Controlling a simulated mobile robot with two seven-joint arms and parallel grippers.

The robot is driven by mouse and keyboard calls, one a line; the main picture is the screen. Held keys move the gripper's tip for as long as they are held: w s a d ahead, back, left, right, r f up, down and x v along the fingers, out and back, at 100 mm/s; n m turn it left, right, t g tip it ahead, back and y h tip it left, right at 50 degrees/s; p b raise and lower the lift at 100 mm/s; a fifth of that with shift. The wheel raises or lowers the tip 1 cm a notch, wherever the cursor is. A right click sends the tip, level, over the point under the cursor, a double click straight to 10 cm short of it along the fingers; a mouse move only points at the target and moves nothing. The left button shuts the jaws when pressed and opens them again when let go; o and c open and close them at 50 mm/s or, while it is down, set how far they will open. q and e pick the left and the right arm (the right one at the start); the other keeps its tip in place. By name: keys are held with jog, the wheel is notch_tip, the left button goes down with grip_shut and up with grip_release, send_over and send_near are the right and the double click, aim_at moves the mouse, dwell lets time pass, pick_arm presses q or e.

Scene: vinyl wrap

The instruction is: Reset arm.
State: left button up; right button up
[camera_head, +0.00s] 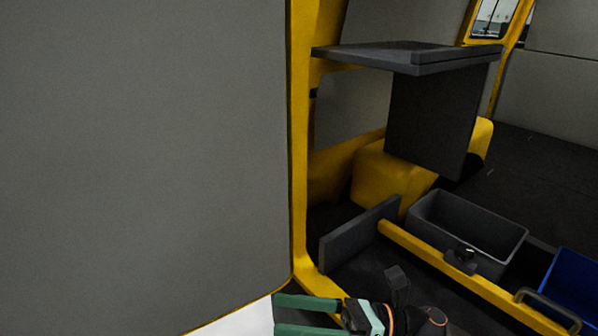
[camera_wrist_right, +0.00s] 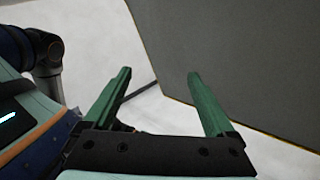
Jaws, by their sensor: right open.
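My right gripper (camera_head: 277,316) shows at the bottom of the head view, its green fingers pointing left. In the right wrist view the two green fingers of the right gripper (camera_wrist_right: 160,78) stand wide apart, with nothing between them but the pale floor and part of a grey panel behind. The gripper is open and empty. It is near the lower edge of the large grey panel (camera_head: 140,150). My left gripper is not in either view.
A yellow-framed vehicle interior holds a dark shelf (camera_head: 410,55), a grey bin (camera_head: 470,230) and a blue bin (camera_head: 572,290) behind a yellow rail (camera_head: 450,268). The grey panel fills the left of the head view. White floor (camera_head: 245,322) shows below it.

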jog(key=w+d+f+m+t+h, duration=0.2)
jog(key=d+f+m+t+h, duration=0.45)
jog(key=m, duration=0.95)
jog(key=w+d+f+m+t+h, duration=0.1)
jog(key=w+f+m+t+h, duration=0.25)
jog(key=m+t, duration=0.85)
jog(key=s+d+f+m+g+h, duration=0.3)
jog(key=s+d+f+m+g, duration=0.15)
jog(key=s+f+m, duration=0.35)
jog(key=s+d+f+m+g+h, duration=0.3)
jog(key=s+f+m+g+h, duration=0.15)
jog(key=f+m, duration=0.5)
pick_arm(q)
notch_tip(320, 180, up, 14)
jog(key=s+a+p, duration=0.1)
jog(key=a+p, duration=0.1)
jog(key=p, duration=1.7)
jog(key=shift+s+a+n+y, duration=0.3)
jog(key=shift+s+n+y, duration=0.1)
pick_arm(e)
jog(key=s+d+r+m, duration=0.1)
jog(key=s+d+r, duration=0.1)
jog(key=r, duration=1.1)
jog(key=shift+s+d+r, duration=0.15)
jog(key=shift+s+r, duration=0.1)
jog(key=shift+s, duration=0.35)
jog(key=shift+g, duration=0.25)
jog(key=shift+c, duration=0.2)
